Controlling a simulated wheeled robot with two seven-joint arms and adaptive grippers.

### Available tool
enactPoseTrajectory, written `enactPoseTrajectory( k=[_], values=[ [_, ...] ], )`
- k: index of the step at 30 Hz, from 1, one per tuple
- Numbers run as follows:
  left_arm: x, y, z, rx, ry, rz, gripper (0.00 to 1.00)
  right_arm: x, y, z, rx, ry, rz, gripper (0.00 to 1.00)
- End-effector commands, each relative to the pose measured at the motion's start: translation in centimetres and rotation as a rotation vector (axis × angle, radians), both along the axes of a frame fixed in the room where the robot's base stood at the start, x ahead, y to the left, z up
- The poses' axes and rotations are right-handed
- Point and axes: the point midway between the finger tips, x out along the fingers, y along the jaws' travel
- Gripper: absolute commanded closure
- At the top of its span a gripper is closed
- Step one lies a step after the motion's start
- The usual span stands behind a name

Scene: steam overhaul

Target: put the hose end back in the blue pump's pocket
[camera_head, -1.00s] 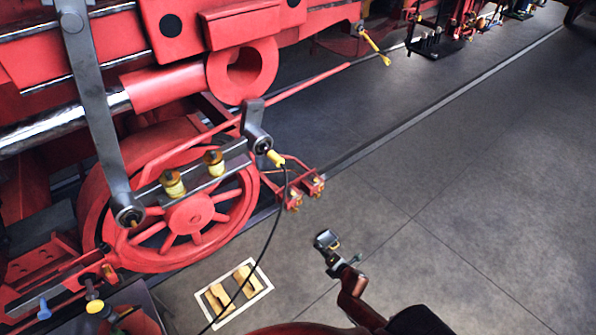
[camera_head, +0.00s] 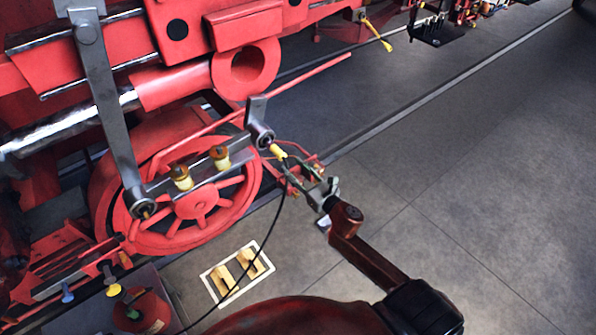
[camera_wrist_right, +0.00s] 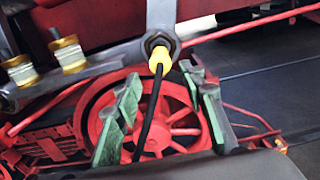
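The hose end is a yellow tip (camera_head: 278,151) set against the bolt at the lower end of a grey rod. A black hose (camera_head: 268,230) hangs from it and runs down to the bottom edge. In the wrist view the yellow tip (camera_wrist_right: 160,60) points down and the hose passes between my right gripper's fingers. My right gripper (camera_head: 305,178) is open just below and right of the tip; its green fingers (camera_wrist_right: 162,95) stand apart on either side of the hose. I cannot make out a blue pump or its pocket. My left gripper is not in view.
The red spoked wheel (camera_head: 200,200) and grey rods (camera_head: 105,110) of the engine stand close behind. A red can (camera_head: 148,310) and a small blue knob (camera_head: 67,293) are at lower left. A white floor frame (camera_head: 214,290) holds wooden blocks. Floor at right is clear.

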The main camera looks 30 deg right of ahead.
Motion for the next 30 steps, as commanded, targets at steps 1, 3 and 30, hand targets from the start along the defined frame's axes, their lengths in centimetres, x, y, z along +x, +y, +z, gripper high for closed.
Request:
enactPoseTrajectory(
  k=[1, 3, 30],
  values=[
    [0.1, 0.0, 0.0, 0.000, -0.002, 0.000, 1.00, 0.8, 0.1, 0.2, 0.001, -0.003, 0.001, 0.62],
    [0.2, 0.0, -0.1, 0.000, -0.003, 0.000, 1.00, 1.8, 0.2, 0.1, 0.001, -0.003, 0.001, 0.62],
    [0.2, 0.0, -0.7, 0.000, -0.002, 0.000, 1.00, 7.2, 0.6, 0.0, 0.003, 0.001, 0.000, 0.65]
  ],
)
